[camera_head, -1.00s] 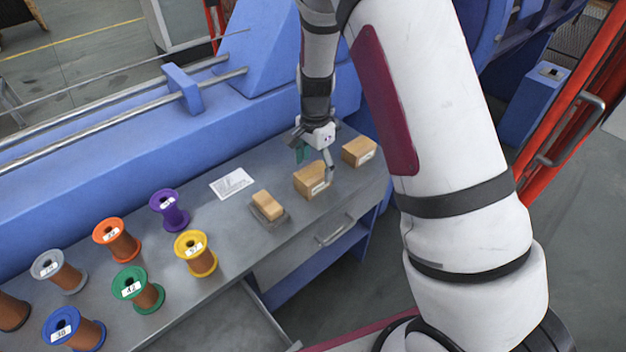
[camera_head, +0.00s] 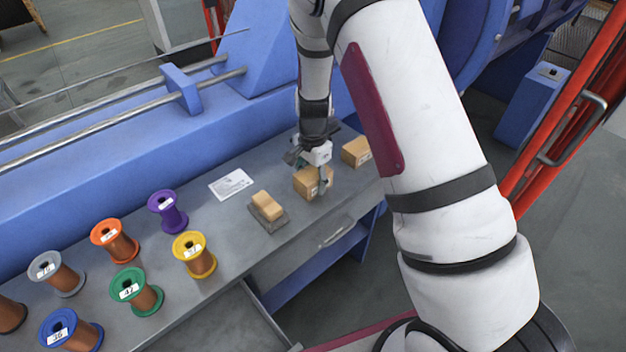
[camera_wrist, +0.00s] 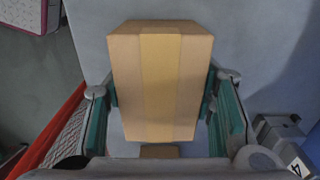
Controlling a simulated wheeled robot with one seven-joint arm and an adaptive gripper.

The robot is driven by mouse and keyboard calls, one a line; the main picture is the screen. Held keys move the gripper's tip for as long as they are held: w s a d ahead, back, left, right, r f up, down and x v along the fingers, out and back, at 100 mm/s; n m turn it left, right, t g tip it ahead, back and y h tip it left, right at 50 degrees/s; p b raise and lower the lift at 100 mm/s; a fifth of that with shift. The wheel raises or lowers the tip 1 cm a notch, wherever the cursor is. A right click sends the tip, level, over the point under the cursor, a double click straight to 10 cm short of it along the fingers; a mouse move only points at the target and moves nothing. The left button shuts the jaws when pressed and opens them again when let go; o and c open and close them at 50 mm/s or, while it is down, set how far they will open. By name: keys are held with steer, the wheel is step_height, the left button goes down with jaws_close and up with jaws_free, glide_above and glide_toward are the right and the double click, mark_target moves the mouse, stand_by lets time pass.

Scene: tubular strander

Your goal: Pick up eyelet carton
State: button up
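Three small tan cartons lie on the grey bench; their label print is too small to read, so I cannot tell by name which is the eyelet carton. My gripper (camera_head: 312,172) is down at the middle carton (camera_head: 305,184), which rests on the bench. In the wrist view this carton (camera_wrist: 160,80) fills the centre, with a lighter tape band along its top. The teal fingers of my gripper (camera_wrist: 162,88) stand on both sides of it, very near its sides. They look open around it; contact is not clear.
Another carton (camera_head: 356,151) stands close on the right. A tan block on a grey base (camera_head: 268,206) lies to the left, near a white paper (camera_head: 230,184). Several labelled spools, including a yellow one (camera_head: 194,254), stand farther left. The blue machine (camera_head: 120,170) runs behind the bench.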

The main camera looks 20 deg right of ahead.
steer(key=shift+c, duration=0.7)
